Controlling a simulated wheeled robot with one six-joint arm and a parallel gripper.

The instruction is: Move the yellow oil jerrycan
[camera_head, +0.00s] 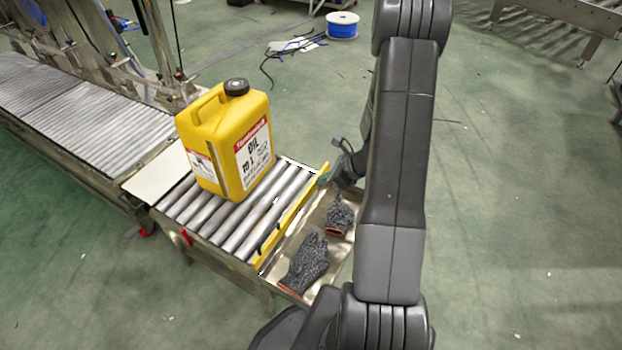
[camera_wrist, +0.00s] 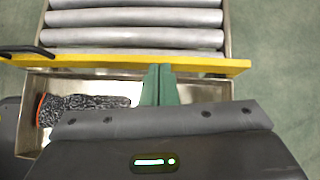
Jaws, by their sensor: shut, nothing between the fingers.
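The yellow oil jerrycan (camera_head: 228,140) stands upright on the metal rollers of a short conveyor end in the head view. It has a black cap, a moulded handle and a printed label. It does not show in the wrist view. My gripper (camera_head: 325,180) is to the right of the jerrycan, apart from it, by the yellow rail at the end of the rollers. In the wrist view the green fingers of my gripper (camera_wrist: 160,72) are together and empty, with their tips at the yellow rail (camera_wrist: 110,62). I cannot tell whether they touch the rail.
A metal tray beyond the rail holds dark work gloves (camera_head: 305,262), one also in the wrist view (camera_wrist: 82,108). A longer roller conveyor (camera_head: 80,110) runs at the left. A blue cable spool (camera_head: 342,27) stands on the open green floor behind.

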